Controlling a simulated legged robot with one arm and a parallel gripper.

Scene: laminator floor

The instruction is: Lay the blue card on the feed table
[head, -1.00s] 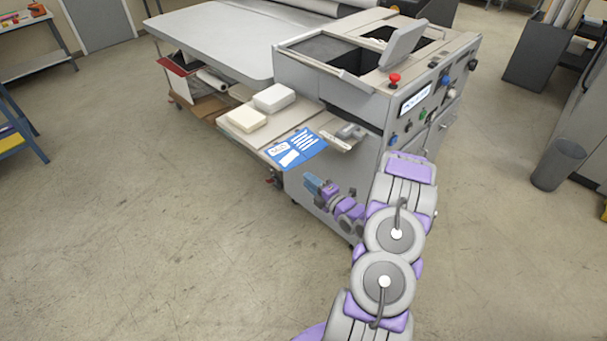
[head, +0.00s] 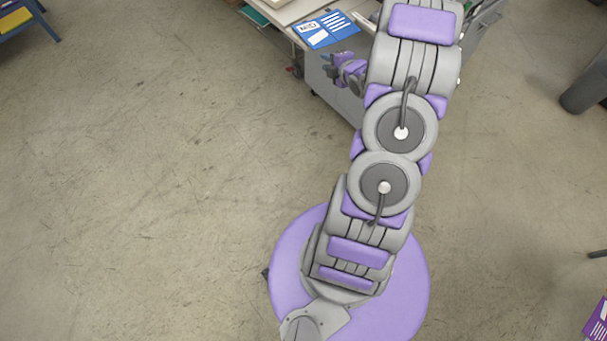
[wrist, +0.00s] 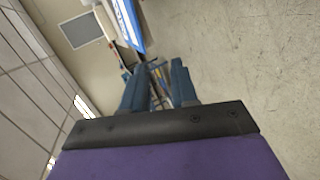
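The blue card (head: 326,29), with white print, lies flat at the near edge of a pale side shelf (head: 293,10) on the machine, its near edge seeming to overhang. I cannot tell if this shelf is the feed table. My gripper (head: 332,66) is just below and in front of the card, apart from it. In the wrist view, its two blue fingers (wrist: 157,75) stand apart with nothing between them. A blue and white strip, likely the card (wrist: 128,23), shows beyond the fingertips. My arm hides part of the machine.
The grey machine body (head: 325,92) stands right behind my gripper. A dark bin (head: 585,88) is at the right. A blue-legged stand (head: 30,15) is at the upper left. A purple printed item (head: 597,325) shows at the lower right. The floor at left is clear.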

